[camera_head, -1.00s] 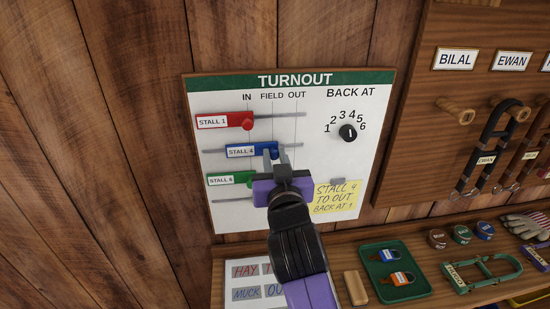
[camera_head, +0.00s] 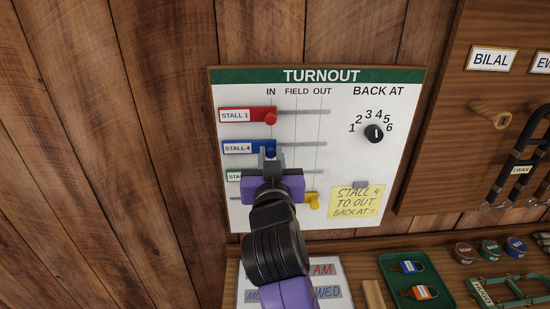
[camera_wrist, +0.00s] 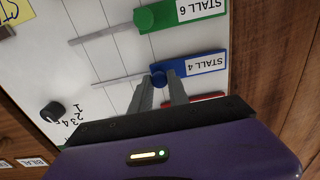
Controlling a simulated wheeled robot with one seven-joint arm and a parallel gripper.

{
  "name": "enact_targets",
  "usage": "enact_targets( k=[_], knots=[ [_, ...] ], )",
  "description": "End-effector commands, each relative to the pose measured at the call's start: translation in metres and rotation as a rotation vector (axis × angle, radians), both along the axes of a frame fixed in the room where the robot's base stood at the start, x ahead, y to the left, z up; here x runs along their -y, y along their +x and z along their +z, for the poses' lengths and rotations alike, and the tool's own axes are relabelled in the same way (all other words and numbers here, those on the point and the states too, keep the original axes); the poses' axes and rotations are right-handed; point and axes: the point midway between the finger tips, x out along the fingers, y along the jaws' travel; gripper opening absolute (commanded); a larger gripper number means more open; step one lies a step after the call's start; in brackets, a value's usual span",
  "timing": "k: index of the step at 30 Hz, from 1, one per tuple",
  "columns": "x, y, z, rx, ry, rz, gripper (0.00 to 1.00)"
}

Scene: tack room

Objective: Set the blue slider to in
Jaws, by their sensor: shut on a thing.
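The blue slider (camera_head: 240,147), labelled STALL 4, sits on its rail on the white TURNOUT board (camera_head: 345,140). In the head view its round knob is at the IN line, about level with the red slider's knob above. My gripper (camera_head: 269,158) is at the blue knob, and my purple wrist hides part of the board below it. In the wrist view the blue slider (camera_wrist: 205,66) appears upside down, with its knob (camera_wrist: 158,78) between my fingertips (camera_wrist: 161,82). My gripper is shut on this knob.
The red STALL 1 slider (camera_head: 248,115) is just above. The green STALL 6 slider (camera_wrist: 165,15) is just below, partly hidden in the head view. A yellow knob (camera_head: 312,201), a black dial (camera_head: 374,133) and a yellow note (camera_head: 358,201) are to the right.

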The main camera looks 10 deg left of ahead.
Motion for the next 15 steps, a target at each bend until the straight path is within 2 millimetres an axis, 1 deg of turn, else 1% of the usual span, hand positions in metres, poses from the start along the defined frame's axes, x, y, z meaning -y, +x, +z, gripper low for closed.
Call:
enact_targets(
  k=[1, 4, 12, 15],
  knots=[
    [-0.0051, -0.0023, -0.0008, -0.002, -0.001, 0.01, 0.23],
    [-0.0052, -0.0023, -0.0007, -0.001, 0.001, 0.01, 0.42],
    [-0.0032, -0.0015, -0.0002, 0.0, 0.0, 0.007, 0.42],
    [-0.0023, -0.0045, -0.0007, 0.0, 0.0, 0.007, 0.42]
  ],
)
